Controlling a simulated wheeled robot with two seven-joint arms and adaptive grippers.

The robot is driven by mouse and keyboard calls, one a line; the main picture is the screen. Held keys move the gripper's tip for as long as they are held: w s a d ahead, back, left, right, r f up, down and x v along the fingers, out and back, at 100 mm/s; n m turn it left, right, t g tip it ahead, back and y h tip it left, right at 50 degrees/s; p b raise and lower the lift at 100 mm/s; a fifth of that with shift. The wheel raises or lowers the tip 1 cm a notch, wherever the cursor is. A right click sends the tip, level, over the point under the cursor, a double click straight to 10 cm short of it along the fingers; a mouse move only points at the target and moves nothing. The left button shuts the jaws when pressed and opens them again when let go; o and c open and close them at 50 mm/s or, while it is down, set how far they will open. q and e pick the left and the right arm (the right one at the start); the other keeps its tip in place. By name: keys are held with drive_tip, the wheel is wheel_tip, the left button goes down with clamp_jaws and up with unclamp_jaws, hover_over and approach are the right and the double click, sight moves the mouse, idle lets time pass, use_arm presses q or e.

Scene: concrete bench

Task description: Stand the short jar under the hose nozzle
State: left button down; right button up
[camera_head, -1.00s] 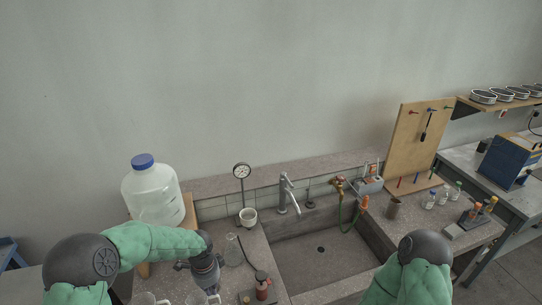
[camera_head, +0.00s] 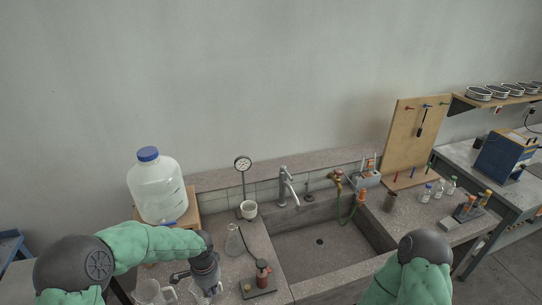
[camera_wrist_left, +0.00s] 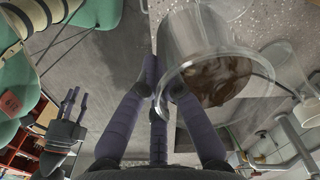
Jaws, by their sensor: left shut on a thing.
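My left gripper (camera_wrist_left: 160,90) is shut on a clear, short glass jar (camera_wrist_left: 188,45) and grips its wall; the jar looks tilted in the left wrist view, with a brown shape seen in or through it. In the head view this gripper (camera_head: 204,280) is low, over the bench left of the sink, and mostly hides the jar. A green hose (camera_head: 350,211) hangs over the sink's right back corner, with an orange end piece (camera_head: 361,196) beside the brass tap (camera_head: 336,176). My right gripper (camera_wrist_left: 75,104) shows in the left wrist view, its fingers apart and empty.
A glass jug (camera_head: 148,291) and a conical flask (camera_head: 233,242) stand near my left gripper. The sink basin (camera_head: 325,256) is empty.

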use_arm(q)
wheel_tip(320, 180, down, 9)
drive_tip(key=s+d+n+b, duration=0.1)
drive_tip(key=s+n+b, duration=0.1)
drive_tip(key=n+b, duration=0.7)
drive_tip(key=shift+r+n+b, duration=0.15)
drive_tip(key=shift+n+b, duration=0.15)
drive_tip(key=shift+b, duration=0.55)
drive_tip(key=shift+s+r, duration=0.1)
drive_tip(key=shift+r, duration=0.05)
